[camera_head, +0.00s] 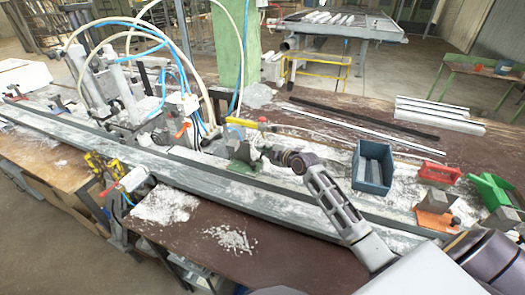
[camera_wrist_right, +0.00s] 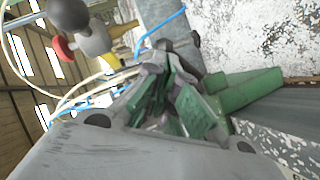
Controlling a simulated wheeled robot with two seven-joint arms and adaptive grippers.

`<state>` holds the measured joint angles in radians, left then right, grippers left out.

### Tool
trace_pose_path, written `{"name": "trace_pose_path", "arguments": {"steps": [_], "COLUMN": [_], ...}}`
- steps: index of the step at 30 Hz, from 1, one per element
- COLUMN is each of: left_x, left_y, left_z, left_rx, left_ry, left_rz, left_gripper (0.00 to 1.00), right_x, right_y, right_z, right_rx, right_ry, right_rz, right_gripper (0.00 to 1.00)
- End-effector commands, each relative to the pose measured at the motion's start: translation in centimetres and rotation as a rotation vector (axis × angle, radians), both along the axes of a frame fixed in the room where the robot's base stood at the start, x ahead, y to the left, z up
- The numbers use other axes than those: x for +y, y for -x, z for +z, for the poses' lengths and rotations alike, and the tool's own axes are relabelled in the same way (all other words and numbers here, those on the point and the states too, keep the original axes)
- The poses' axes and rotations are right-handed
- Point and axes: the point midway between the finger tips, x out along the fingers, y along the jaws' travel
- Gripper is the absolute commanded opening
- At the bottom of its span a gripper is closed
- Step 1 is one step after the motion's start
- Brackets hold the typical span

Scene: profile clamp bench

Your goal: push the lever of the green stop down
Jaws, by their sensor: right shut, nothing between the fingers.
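The green stop (camera_head: 242,167) stands on the rail near the middle of the bench, with a dark green base and a grey upper part. Its lever cannot be clearly told apart from the gripper. My right gripper (camera_head: 266,152) is shut and empty just right of the stop, with its fingertips close to the stop's upper part; contact cannot be told. My left gripper is not in view.
A long grey rail (camera_head: 290,208) runs along the bench. A yellow bar with a red end (camera_head: 246,122) is just behind the stop. Hoses and a machine (camera_head: 115,95) stand left. A blue bin (camera_head: 372,169), red block (camera_head: 433,173) and orange stop (camera_head: 434,218) are right.

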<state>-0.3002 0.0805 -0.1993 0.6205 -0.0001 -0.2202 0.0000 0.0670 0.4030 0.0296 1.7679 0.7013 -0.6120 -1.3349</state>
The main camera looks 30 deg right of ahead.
Motion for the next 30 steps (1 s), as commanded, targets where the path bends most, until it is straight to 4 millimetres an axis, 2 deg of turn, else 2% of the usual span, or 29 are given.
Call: {"name": "trace_pose_path", "arguments": {"steps": [8,18,30], "left_x": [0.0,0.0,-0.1], "left_y": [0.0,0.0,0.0], "left_z": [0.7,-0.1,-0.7], "left_rx": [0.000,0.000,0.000], "left_ry": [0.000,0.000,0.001], "left_rz": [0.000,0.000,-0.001], "left_gripper": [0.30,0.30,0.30], "right_x": [-0.8,-1.5,-1.7], "right_y": [-0.7,-1.3,-1.6], "right_z": [-0.3,-1.3,-1.7], "right_rx": [0.112,0.243,0.239], "right_ry": [-0.121,-0.270,-0.266], "right_rz": [0.000,-0.001,0.000], "right_gripper": [0.00,0.00,0.00]}}
